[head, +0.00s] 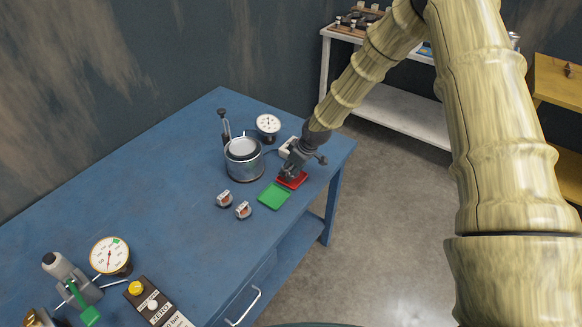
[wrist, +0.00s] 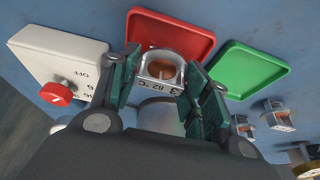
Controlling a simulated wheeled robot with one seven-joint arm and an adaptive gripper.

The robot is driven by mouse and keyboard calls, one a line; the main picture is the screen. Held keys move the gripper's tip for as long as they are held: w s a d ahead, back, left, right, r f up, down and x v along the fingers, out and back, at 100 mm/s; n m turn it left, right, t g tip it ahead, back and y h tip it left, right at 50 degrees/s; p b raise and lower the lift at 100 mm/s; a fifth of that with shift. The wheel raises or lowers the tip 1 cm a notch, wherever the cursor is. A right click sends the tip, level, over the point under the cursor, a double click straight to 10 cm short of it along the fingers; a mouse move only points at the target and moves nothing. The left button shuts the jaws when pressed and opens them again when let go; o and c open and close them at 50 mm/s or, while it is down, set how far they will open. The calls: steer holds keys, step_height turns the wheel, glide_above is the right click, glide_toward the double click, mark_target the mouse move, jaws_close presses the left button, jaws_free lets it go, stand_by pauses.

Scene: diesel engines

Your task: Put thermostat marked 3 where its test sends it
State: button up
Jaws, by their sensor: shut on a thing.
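The thermostat marked 3 (wrist: 160,67) is a small metal housing with a copper-coloured centre and a "3 82 °C" label. My gripper (wrist: 160,75) is shut on it, one finger on each side; in the head view my gripper (head: 289,175) is at the red tray (head: 296,182). In the wrist view the thermostat overlaps the near part of the red tray (wrist: 190,38); I cannot tell whether it touches it. The green tray (head: 274,196) lies beside the red one, empty. It also shows in the wrist view (wrist: 248,70).
Two other thermostats (head: 224,198) (head: 243,210) stand left of the green tray. A metal pot (head: 244,165) and a dial gauge (head: 268,124) stand behind. A white box with a red knob (wrist: 55,92) is close to my gripper. The blue table's middle is clear.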

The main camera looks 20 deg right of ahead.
steer(key=shift+f, duration=0.15)
steer(key=o, duration=1.1)
steer(key=shift+b+v, duration=1.6)
steer(key=shift+v, duration=4.55)
